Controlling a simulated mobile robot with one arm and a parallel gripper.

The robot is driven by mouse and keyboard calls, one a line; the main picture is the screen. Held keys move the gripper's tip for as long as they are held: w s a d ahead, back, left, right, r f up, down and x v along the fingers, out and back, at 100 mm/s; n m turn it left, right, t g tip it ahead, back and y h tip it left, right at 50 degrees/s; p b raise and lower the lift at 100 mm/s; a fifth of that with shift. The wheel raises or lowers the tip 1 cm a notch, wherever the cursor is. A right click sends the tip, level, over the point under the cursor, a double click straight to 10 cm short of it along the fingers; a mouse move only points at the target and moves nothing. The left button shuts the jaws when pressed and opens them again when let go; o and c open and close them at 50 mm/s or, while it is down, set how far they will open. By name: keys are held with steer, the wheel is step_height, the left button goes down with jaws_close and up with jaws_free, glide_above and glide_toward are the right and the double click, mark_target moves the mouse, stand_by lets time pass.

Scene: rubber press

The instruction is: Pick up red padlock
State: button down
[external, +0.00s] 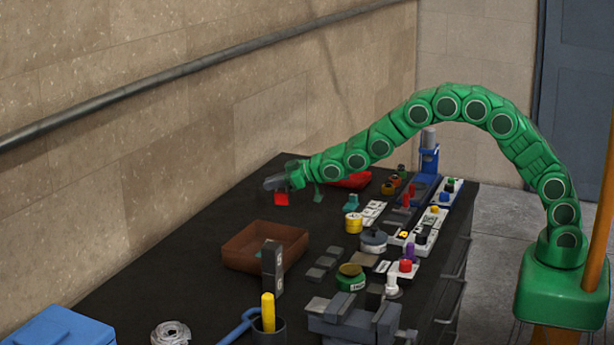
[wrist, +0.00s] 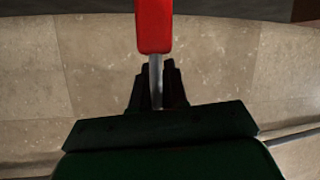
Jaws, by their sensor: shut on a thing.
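The red padlock (external: 281,198) hangs at the end of my arm, above the dark bench top in the external view. In the wrist view the red padlock body (wrist: 154,26) is at the top centre, with its silver shackle (wrist: 156,78) reaching between the dark fingers. My gripper (wrist: 157,68) is shut on the padlock by the shackle. In the external view my gripper (external: 282,182) is small, and its fingers cannot be made out clearly. The far part of the shackle is hidden between the fingers.
The dark bench (external: 150,250) runs along a stone wall with a pipe rail (external: 200,67). A red tray (external: 352,180) lies behind my wrist, and a brown tray (external: 262,232) stands nearer. Switches, knobs and blocks crowd the right side.

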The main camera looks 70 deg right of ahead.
mark_target(284, 193)
steer(key=s+r, duration=0.1)
steer(key=r, duration=0.1)
steer(key=s+r, duration=0.2)
steer(key=shift+s+d, duration=0.2)
steer(key=v, duration=1)
steer(key=shift+a+r, duration=0.25)
